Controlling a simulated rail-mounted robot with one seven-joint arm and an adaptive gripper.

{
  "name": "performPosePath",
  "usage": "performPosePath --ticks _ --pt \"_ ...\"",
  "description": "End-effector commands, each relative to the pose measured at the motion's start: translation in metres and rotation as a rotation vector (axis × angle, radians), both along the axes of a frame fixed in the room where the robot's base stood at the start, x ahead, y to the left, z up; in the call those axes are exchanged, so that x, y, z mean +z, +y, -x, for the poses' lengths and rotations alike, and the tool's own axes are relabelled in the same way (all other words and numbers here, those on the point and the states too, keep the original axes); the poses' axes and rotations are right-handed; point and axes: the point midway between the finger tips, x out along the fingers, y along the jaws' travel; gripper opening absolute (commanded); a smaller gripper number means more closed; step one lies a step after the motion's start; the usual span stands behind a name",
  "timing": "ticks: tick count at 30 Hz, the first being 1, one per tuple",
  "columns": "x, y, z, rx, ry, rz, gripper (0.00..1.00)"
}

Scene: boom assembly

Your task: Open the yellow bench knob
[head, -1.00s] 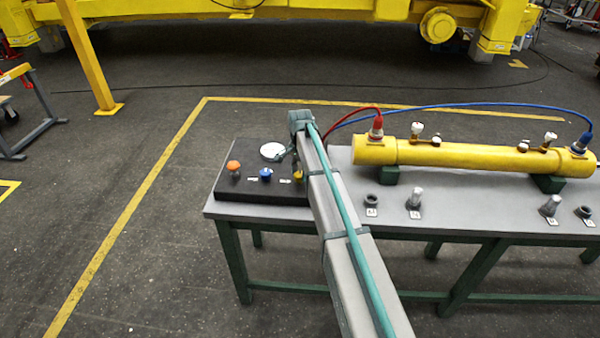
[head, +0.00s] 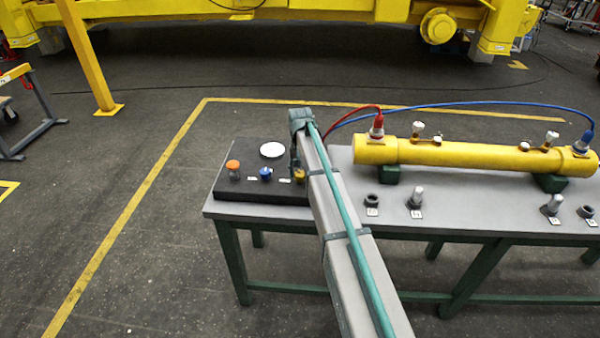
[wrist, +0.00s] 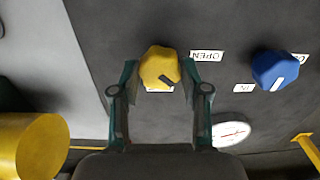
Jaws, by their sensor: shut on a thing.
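The yellow knob (wrist: 160,67) sits on the dark panel between the two fingers of my gripper (wrist: 160,75) in the wrist view. The fingers are shut on its sides.
The blue knob (wrist: 275,70) stands to the right on the panel, and an orange knob (head: 233,166) is farther left in the head view. A white gauge (head: 272,150) lies behind them. A yellow cylinder (head: 450,154) with hoses rests on the bench (head: 460,218).

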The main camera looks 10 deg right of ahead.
Motion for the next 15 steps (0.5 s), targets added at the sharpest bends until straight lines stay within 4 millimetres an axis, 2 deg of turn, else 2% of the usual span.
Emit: performPosePath --ticks 15 --pt "0.0004 0.0000 -0.0005 0.476 0.000 0.000 0.11"
